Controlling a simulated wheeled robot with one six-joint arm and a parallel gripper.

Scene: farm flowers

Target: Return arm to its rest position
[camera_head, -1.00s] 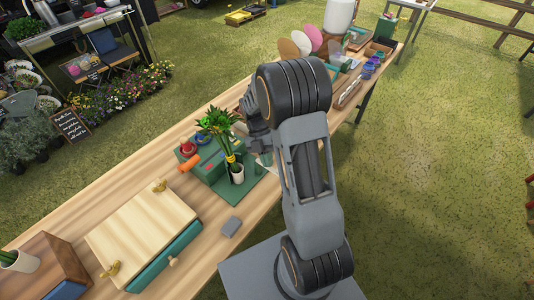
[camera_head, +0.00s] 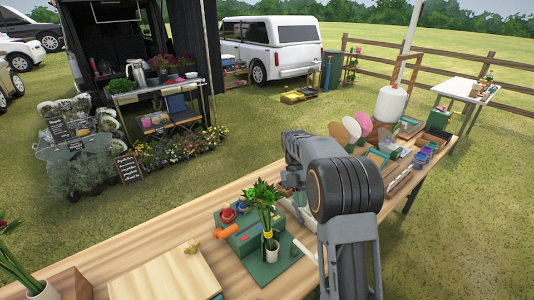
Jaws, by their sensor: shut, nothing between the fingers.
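My arm rises at the right of centre, bent at its dark elbow, with its wrist folded toward the far side. My gripper (camera_head: 291,181) is small and partly hidden at the end of the wrist, above the long wooden table (camera_head: 182,229). It is shut and holds nothing. The gripper is apart from these stems.
A green block with red, blue and orange items (camera_head: 240,238) stands beside the stems.

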